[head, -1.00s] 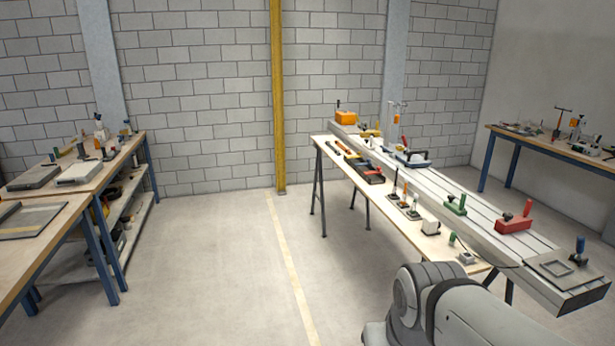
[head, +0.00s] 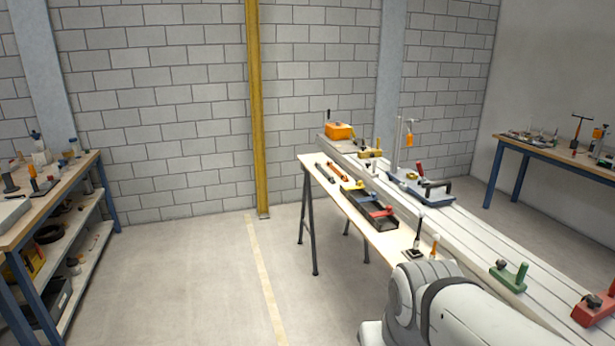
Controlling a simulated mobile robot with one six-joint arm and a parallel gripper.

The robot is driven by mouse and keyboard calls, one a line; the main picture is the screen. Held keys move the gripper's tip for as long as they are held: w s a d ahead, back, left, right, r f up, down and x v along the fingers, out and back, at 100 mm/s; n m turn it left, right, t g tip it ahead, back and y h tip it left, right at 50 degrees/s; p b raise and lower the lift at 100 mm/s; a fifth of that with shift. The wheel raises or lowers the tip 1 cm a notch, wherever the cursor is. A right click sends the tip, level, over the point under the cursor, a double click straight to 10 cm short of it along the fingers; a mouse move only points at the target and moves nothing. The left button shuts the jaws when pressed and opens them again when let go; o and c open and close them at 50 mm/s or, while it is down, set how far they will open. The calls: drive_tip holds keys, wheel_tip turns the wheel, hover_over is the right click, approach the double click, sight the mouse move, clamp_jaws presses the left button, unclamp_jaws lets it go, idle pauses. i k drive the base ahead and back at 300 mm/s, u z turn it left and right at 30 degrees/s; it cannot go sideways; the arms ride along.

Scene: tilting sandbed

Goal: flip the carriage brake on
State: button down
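A blue carriage (head: 436,196) sits on the long pale slotted bed (head: 470,228) at the right. It has a dark arched handle on its right side and a tall thin stand with an orange part at its back. A small red-tipped lever (head: 419,168) stands up from the carriage; it may be the brake, but I cannot tell its setting at this distance. My gripper is out of view; only a pale link of my arm shows at the bottom right, in front of the bed and side table.
A red block (head: 595,308) and a green block (head: 509,275) sit on the bed's near part, an orange box (head: 338,131) at its far end. A wooden side table (head: 330,187) holds tools and a black tray (head: 369,208). Open floor (head: 190,285) lies left, before a workbench (head: 50,190).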

sight(418, 164)
drive_tip(key=i, duration=2.65)
drive_tip(key=z, duration=0.05)
